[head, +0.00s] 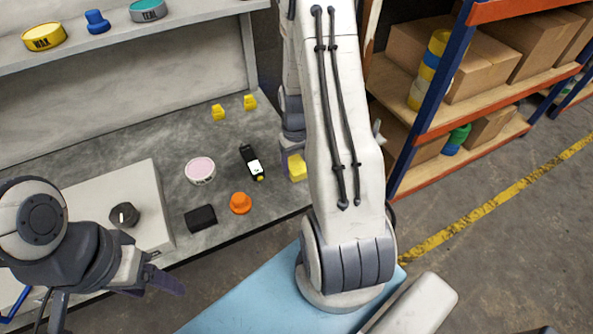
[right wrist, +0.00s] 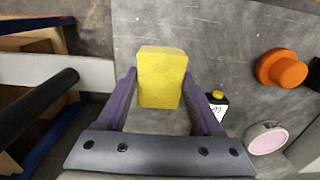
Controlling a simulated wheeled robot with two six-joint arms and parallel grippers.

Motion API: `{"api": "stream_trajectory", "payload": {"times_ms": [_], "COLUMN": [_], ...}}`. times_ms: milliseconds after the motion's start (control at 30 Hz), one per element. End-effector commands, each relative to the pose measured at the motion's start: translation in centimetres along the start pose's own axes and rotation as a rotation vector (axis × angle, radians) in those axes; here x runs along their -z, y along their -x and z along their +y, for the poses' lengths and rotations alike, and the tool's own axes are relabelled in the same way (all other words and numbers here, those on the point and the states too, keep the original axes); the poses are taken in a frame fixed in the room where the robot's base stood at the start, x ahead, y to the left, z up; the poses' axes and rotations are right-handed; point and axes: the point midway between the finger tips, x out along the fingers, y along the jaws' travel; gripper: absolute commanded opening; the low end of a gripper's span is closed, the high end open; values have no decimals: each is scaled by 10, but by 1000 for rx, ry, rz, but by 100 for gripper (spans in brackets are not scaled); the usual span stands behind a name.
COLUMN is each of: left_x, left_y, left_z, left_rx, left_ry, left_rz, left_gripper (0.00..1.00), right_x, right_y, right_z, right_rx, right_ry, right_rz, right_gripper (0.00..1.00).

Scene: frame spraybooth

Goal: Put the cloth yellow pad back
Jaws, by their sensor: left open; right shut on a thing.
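The yellow pad (right wrist: 160,75) is a thick block standing out between the purple fingers of my right gripper (right wrist: 161,88). My right gripper is shut on it. In the head view the pad (head: 298,168) shows at the right end of the grey worktop, partly hidden by my right arm; I cannot tell whether it touches the surface. My left gripper (head: 160,280) is open and empty, in front of the worktop at the lower left.
On the worktop (head: 190,125) are a black bottle (head: 251,161), a pink-topped tin (head: 200,170), an orange knob (head: 240,203), a black block (head: 201,219) and two small yellow pieces (head: 218,112). A shelf (head: 150,27) runs above. A storage rack (head: 430,130) stands right.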

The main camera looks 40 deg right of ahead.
Motion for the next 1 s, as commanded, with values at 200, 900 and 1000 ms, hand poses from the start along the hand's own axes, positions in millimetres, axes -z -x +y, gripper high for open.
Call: {"api": "stream_trajectory", "payload": {"times_ms": [200, 900, 1000], "left_x": [0, 0, 0], "left_y": [-8, -3, 3], "left_z": [-1, 0, 0], "left_rx": [0, 0, 0], "left_ry": [0, 0, 0], "left_rz": [0, 0, 0], "left_gripper": [67, 67, 67], "right_x": [0, 1, 1], "right_y": [-28, -12, 7], "right_z": [0, 0, 1], "right_rx": [0, -1, -2], "right_ry": [0, 0, 0], "right_rz": [0, 3, 5], "right_gripper": [23, 98, 98]}}
